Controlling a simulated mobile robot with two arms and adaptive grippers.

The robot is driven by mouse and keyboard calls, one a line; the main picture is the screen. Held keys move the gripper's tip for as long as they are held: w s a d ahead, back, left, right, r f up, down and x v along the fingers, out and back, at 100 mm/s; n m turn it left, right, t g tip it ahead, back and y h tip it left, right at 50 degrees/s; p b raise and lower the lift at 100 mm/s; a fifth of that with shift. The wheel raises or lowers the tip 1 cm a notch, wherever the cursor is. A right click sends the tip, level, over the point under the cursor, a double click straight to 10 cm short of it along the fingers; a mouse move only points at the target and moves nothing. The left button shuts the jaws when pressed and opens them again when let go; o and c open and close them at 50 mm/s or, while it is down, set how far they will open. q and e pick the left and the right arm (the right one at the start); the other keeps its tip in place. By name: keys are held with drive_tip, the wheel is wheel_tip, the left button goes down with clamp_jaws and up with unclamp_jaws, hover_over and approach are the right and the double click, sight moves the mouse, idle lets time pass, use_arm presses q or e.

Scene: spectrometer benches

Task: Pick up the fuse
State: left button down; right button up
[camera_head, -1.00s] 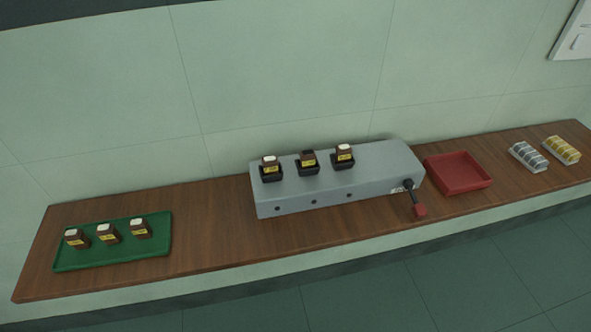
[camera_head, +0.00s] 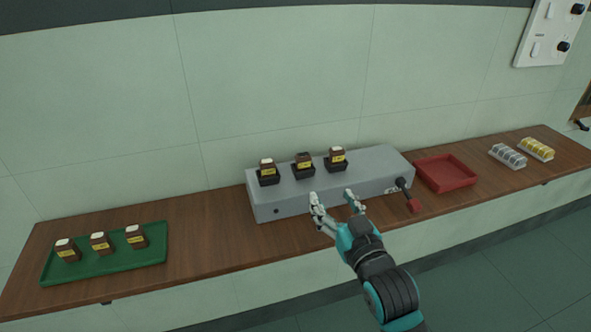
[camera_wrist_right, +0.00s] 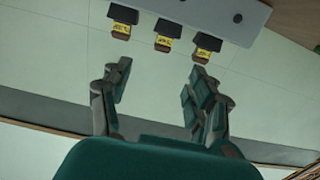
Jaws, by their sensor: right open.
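Three brown fuses with yellow labels stand in black sockets on a grey box: a left one (camera_head: 267,166), a middle one (camera_head: 303,160) with a dark top, and a right one (camera_head: 337,154). The left and right ones have pale tops. Three similar pale-topped fuses (camera_head: 100,242) stand on a green tray (camera_head: 112,266) at the left. My right gripper (camera_head: 332,197) is open and empty in front of the grey box (camera_head: 374,165), apart from the fuses. In the right wrist view, the row of fuses (camera_wrist_right: 163,43) shows beyond its spread fingers (camera_wrist_right: 160,78). My left gripper is not in view.
A lever with a red handle (camera_head: 414,205) sticks out at the box's right end. An empty red tray (camera_head: 446,174) lies right of it, then clear and yellow small racks (camera_head: 537,149). Bare wooden bench (camera_head: 205,224) lies between green tray and box. A wall stands behind.

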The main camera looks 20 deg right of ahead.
drive_tip(key=w+r, duration=0.2)
drive_tip(key=p, duration=0.2)
approach(305, 157)
drive_tip(key=w, duration=0.5)
drive_tip(key=shift+w+d, duration=0.15)
drive_tip(key=shift+w+a+f+p, duration=0.1)
drive_tip(key=shift+w+a+p, duration=0.1)
drive_tip(key=shift+w, duration=0.8)
drive_tip(key=shift+w+a+f+p, duration=0.1)
drive_tip(key=shift+w+p, duration=0.15)
drive_tip(key=shift+w, duration=0.7)
drive_tip(key=shift+w+a+p, duration=0.1)
drive_tip(key=shift+w+p, duration=0.1)
drive_tip(key=shift+w, duration=0.8)
clamp_jaws()
